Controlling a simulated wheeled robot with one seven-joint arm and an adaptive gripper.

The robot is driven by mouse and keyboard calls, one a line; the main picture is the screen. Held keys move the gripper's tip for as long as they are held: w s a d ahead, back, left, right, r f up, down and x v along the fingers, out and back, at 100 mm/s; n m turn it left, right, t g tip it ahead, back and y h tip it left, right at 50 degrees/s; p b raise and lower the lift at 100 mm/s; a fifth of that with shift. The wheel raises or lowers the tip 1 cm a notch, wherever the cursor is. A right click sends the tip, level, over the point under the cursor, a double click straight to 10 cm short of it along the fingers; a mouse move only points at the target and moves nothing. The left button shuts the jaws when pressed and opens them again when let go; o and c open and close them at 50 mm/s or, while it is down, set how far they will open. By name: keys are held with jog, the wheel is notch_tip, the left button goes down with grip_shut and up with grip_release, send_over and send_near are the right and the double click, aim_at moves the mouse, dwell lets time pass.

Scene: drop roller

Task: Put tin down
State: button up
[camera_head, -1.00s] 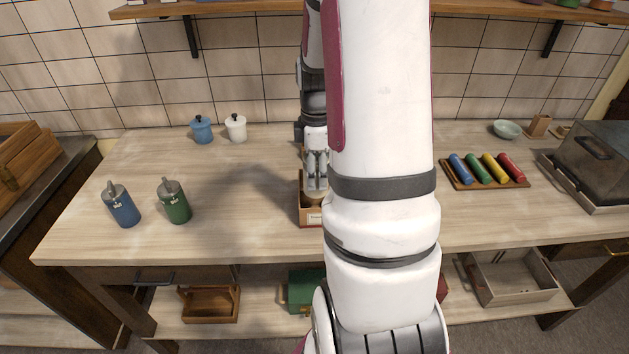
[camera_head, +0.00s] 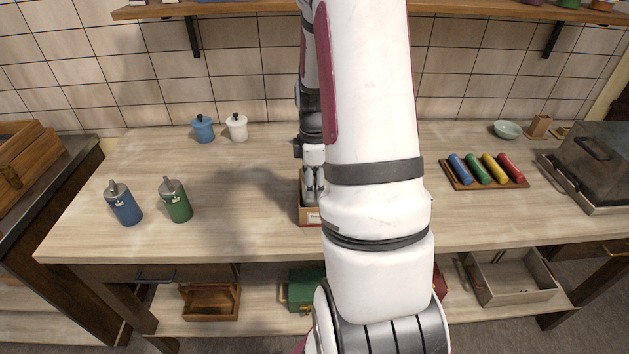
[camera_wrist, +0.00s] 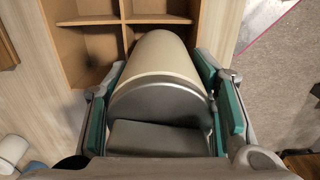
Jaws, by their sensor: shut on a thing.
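The tin is a cream cylinder (camera_wrist: 163,62) with a grey metal end, between the teal pads of my gripper (camera_wrist: 163,80) in the wrist view. My gripper is shut on it. A wooden box with compartments (camera_wrist: 90,20) lies beyond the tin; the compartments that show are empty. The tin covers part of the box, so I cannot tell whether its far end is inside a compartment or touching. In the head view my gripper (camera_head: 312,186) is low over the box (camera_head: 309,216), and my arm hides the box's right side and most of the tin.
Blue (camera_head: 124,205) and green (camera_head: 176,202) canisters stand left on the worktop (camera_head: 250,235). Blue (camera_head: 203,130) and white (camera_head: 237,128) lidded jars stand at the back. A tray of coloured rollers (camera_head: 457,184) lies right.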

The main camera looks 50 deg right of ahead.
jog(key=shift+f, duration=0.15)
jog(key=o, duration=1.3)
notch_tip(320, 180, up, 12)
jog(key=shift+r+b, duration=0.2)
jog(key=shift+b, duration=0.25)
jog(key=shift+a+r, duration=0.15)
jog(key=shift+r, duration=0.35)
jog(key=s+a+r+m+t, duration=0.1)
jog(key=a+r+m, duration=0.1)
jog(key=a+r, duration=0.35)
jog(key=a+r+m+t+h, duration=0.1)
jog(key=a+r, duration=0.1)
jog(key=a, duration=0.6)
jog(key=s+a+r+m+t, duration=0.1)
jog(key=a+r+m, duration=0.1)
jog(key=a+r, duration=0.35)
jog(key=shift+s+a+f+m+t+y, duration=0.15)
jog(key=shift+s+a+m+t, duration=0.35)
jog(key=shift+s+a, duration=0.85)
jog(key=shift+s+a+r+m+t+y, duration=0.15)
jog(key=shift+s+a+m+t, duration=0.35)
jog(key=shift+a, duration=1.5)
jog(key=shift+s+a+f+m+t+y, duration=0.25)
jog(key=shift+s+a+m, duration=0.35)
jog(key=shift+s+a, duration=0.8)
